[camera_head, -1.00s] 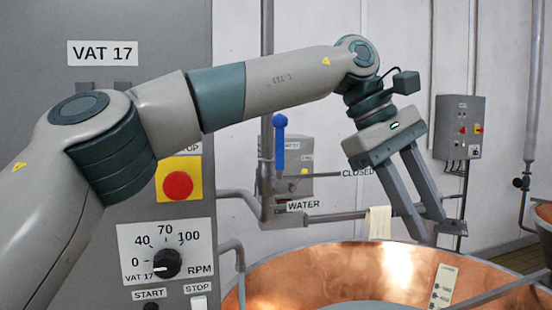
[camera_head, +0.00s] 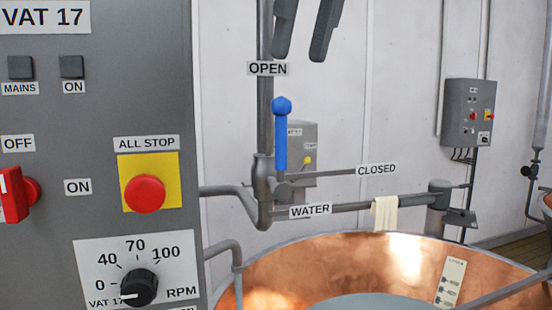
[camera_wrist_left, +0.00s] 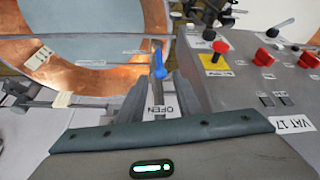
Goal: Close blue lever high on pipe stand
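The blue lever (camera_head: 281,135) stands upright on the pipe stand (camera_head: 264,185), its round knob just below and right of the OPEN label (camera_head: 268,69). The CLOSED label (camera_head: 376,170) is to the right, at the end of a thin horizontal bar. My left gripper (camera_head: 300,58) hangs at the top of the head view, its two fingers apart, above the lever and not touching it. In the left wrist view, the lever (camera_wrist_left: 159,62) shows beyond the open fingers, roughly between them. My right gripper is not in view.
A grey VAT 17 panel (camera_head: 100,112) with a red ALL STOP button (camera_head: 145,194) fills the left. The copper vat (camera_head: 400,255) lies below the WATER pipe (camera_head: 345,207), where a cloth (camera_head: 384,213) hangs. A grey wall box (camera_head: 469,112) is at right.

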